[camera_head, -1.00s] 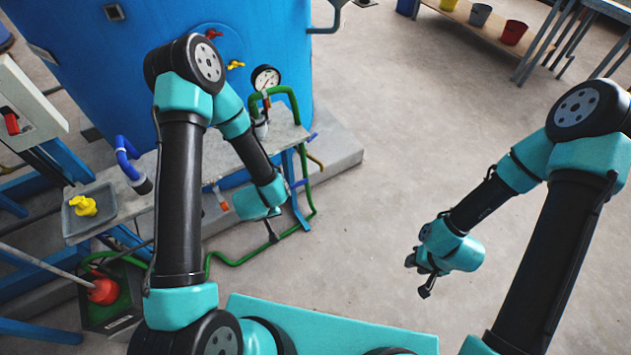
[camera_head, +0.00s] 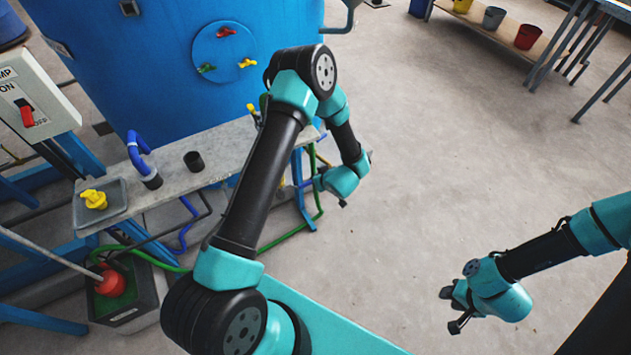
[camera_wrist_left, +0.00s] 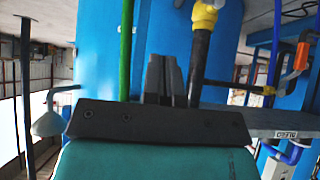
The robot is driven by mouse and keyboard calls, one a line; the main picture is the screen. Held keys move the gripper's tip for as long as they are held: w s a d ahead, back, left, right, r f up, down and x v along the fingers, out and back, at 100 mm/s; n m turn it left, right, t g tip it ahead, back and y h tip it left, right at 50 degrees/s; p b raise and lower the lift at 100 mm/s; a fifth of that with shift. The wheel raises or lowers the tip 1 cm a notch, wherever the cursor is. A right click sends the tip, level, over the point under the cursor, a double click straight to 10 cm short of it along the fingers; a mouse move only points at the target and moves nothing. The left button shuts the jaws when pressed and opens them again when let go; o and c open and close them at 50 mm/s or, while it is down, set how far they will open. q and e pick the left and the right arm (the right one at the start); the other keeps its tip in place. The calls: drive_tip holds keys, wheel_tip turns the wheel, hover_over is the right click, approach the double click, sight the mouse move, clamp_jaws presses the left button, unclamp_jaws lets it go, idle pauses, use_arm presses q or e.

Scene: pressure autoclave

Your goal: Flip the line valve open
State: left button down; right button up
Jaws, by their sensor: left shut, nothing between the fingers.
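In the left wrist view an orange-red handle (camera_wrist_left: 301,56) sits on a dark pipe at the right; it may be the line valve, but I cannot tell for sure. A yellow fitting (camera_wrist_left: 206,14) tops a black pipe just right of my left gripper (camera_wrist_left: 165,78). That gripper is shut and empty, with its fingers apart from the pipe in the picture. In the head view the left wrist hangs right of the bench (camera_head: 232,146), and its fingertips are not clear.
A blue tank (camera_head: 170,60) with red, green and yellow handles (camera_head: 227,32) stands behind the bench. A yellow valve piece lies in a grey tray (camera_head: 118,190). A black cup (camera_head: 194,161) and blue bent pipe (camera_head: 137,150) stand on the bench.

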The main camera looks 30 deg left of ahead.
sight(300, 185)
use_arm(q)
drive_tip(key=shift+a+f, duration=0.1)
drive_tip(key=s+d+f+x, duration=0.1)
drive_tip(key=f+x, duration=0.1)
drive_tip(key=x, duration=1)
drive_tip(key=shift+d+f, duration=0.2)
drive_tip(key=shift+f, duration=0.05)
